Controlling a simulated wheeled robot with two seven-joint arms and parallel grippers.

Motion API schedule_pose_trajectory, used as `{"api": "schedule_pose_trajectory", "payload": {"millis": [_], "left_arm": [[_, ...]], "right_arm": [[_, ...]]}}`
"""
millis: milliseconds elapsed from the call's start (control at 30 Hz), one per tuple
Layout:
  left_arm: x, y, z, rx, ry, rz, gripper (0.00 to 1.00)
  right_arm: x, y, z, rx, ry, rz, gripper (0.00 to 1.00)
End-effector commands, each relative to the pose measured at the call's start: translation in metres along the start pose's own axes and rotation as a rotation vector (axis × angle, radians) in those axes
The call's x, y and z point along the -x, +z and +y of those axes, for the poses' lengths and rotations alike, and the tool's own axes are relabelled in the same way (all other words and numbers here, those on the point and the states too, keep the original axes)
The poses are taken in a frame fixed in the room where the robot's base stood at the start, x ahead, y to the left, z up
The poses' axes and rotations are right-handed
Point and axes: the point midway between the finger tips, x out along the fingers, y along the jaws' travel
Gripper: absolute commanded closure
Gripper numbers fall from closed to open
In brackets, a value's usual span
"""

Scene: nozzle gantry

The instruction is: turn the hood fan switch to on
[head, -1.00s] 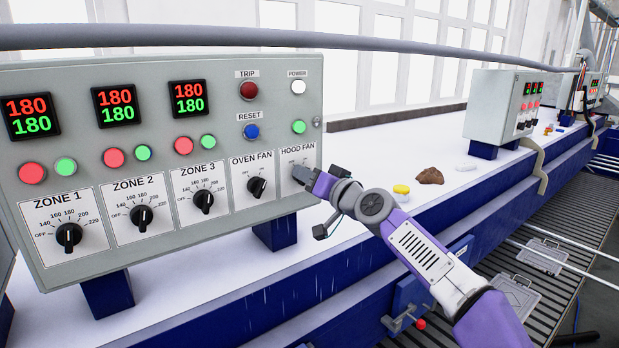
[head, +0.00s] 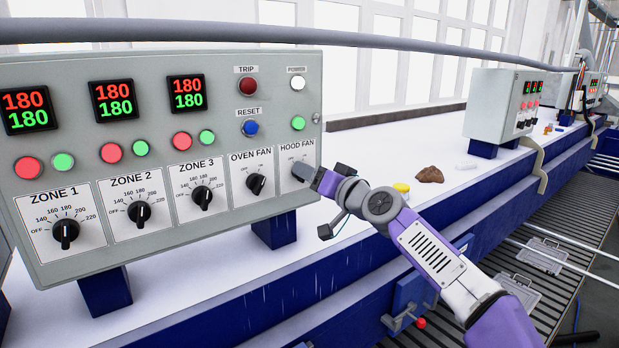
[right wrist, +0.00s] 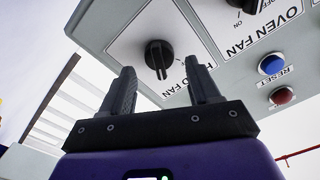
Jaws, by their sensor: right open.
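The grey control panel (head: 225,150) carries the hood fan switch at its lower right, under the HOOD FAN label (head: 298,145). In the head view my right gripper (head: 307,174) is at this switch and hides its knob. In the right wrist view the black hood fan knob (right wrist: 158,56) shows between and just beyond the two open fingers of my right gripper (right wrist: 160,70). There is a gap on each side of the knob. Its on and off marks are hidden or too small to read here. My left gripper is not in view.
The oven fan knob (head: 256,184) is close on the left of the hood fan switch. The blue reset button (head: 250,128) and red trip button (head: 248,86) are above it. A yellow-lidded item (head: 401,188) and a brown lump (head: 430,174) lie on the white surface to the right.

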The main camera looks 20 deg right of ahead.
Motion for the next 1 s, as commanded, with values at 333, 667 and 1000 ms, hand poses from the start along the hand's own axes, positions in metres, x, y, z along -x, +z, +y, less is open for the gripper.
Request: {"api": "schedule_pose_trajectory", "payload": {"millis": [333,667,1000], "left_arm": [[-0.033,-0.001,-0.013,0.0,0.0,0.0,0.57],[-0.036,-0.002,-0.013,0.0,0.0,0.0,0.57],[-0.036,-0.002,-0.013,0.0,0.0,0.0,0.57]], "right_arm": [[0.05,0.002,0.002,0.001,0.001,0.003,0.39],[0.059,0.0,0.0,0.0,-0.001,0.001,0.39],[0.058,0.0,0.0,0.001,-0.001,0.001,0.39]]}}
